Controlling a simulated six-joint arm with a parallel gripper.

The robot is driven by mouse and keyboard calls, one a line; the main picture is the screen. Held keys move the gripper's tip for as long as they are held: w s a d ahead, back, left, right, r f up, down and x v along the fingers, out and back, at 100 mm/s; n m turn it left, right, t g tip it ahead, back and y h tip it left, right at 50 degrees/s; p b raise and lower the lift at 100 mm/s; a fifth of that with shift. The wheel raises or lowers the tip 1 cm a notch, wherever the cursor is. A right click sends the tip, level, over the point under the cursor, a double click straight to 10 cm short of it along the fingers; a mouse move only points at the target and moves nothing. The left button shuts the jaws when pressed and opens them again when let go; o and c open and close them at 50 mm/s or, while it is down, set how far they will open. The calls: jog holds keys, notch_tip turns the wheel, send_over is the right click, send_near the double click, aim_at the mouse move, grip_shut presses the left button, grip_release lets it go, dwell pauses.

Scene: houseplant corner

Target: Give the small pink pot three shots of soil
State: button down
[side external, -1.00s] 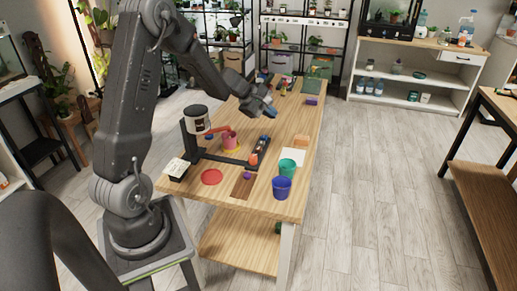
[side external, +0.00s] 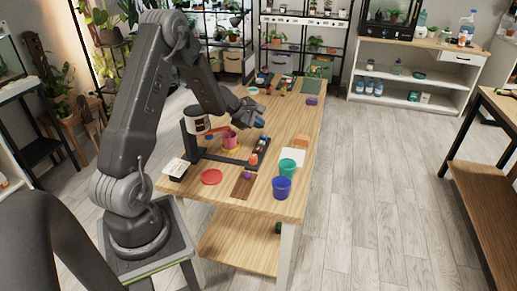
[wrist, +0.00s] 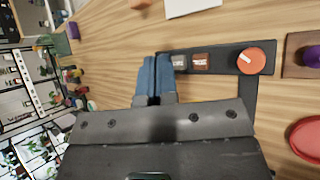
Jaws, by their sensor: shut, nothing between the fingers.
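The small pink pot (side external: 229,140) stands upright under a dark canister with a white label (side external: 197,121), held on a black stand (side external: 189,150). A red part juts from the canister toward the pot. The stand's black control strip (wrist: 225,57) carries two small labelled switches (wrist: 190,62) and an orange knob (wrist: 257,57). My gripper (wrist: 156,62) is shut and empty, its blue fingertips over the strip's end away from the knob. They hide that end, and I cannot tell whether they touch it. In the side view my gripper (side external: 262,122) is above the strip's far end. The pot's inside is not visible.
A red saucer (side external: 211,177), a blue pot (side external: 282,187) and a green pot (side external: 287,166) stand at the near end of the table. A purple item (wrist: 312,57) sits on a brown board. A white sheet (wrist: 192,7) lies beside the strip.

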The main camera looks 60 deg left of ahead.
aim_at(258, 149)
jog(key=shift+f, duration=3.5)
jog(key=shift+f, duration=0.1)
jog(key=shift+f, duration=0.3)
jog(key=shift+f, duration=0.55)
jog(key=shift+r, duration=0.95)
jog(key=shift+r, duration=2.55)
